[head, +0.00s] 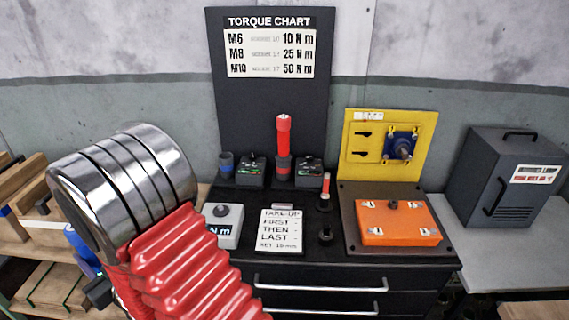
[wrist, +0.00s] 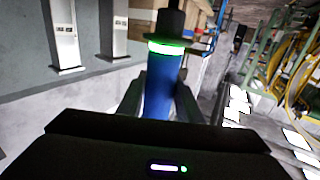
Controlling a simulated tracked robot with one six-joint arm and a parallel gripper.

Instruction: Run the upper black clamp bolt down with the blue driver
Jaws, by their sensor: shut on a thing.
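In the wrist view my gripper (wrist: 158,100) is shut on the blue driver (wrist: 160,82), with one jaw on each side of its blue body. A green ring glows above the body, below a black head. In the head view a blue part, likely the driver, shows behind my arm (head: 82,248); the fingers are hidden there. A yellow panel (head: 360,165) stands at the back right of the bench. It carries a blue block (head: 391,142) with a dark bolt-like part (head: 403,149). The driver is far left of it, apart from it. Whether this part is the upper clamp bolt, I cannot tell.
An orange block (head: 398,232) with a dark knob lies on a plate before the panel. A red-handled tool (head: 284,140) stands upright between chargers (head: 251,170). A grey box (head: 515,177) is at right.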

